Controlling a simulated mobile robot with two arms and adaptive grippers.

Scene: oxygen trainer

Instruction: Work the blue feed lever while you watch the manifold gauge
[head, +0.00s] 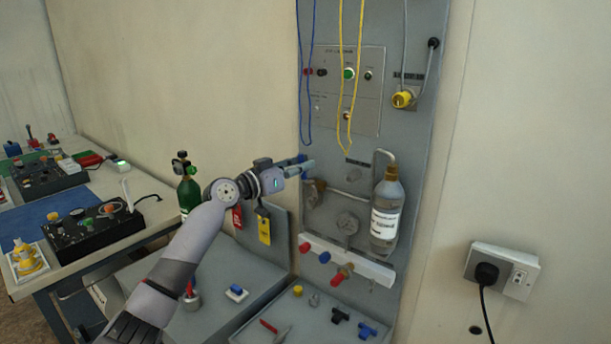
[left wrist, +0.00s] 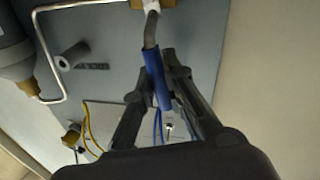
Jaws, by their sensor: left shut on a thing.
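The blue feed lever (left wrist: 156,79) sits between the fingers of my left gripper (left wrist: 160,90) in the left wrist view, which is shut on it. The lever's grey stem runs up to a white fitting. In the head view my left gripper (head: 303,167) is at the left side of the grey panel, and it covers most of the lever. My right gripper is not in view.
A clear bottle (head: 386,212) hangs right of the gauge. Blue and yellow cords (head: 343,90) hang above my gripper. A green cylinder (head: 188,190) stands behind my arm. A white rail (head: 345,260) with coloured fittings is below. A wall socket (head: 502,270) is at right.

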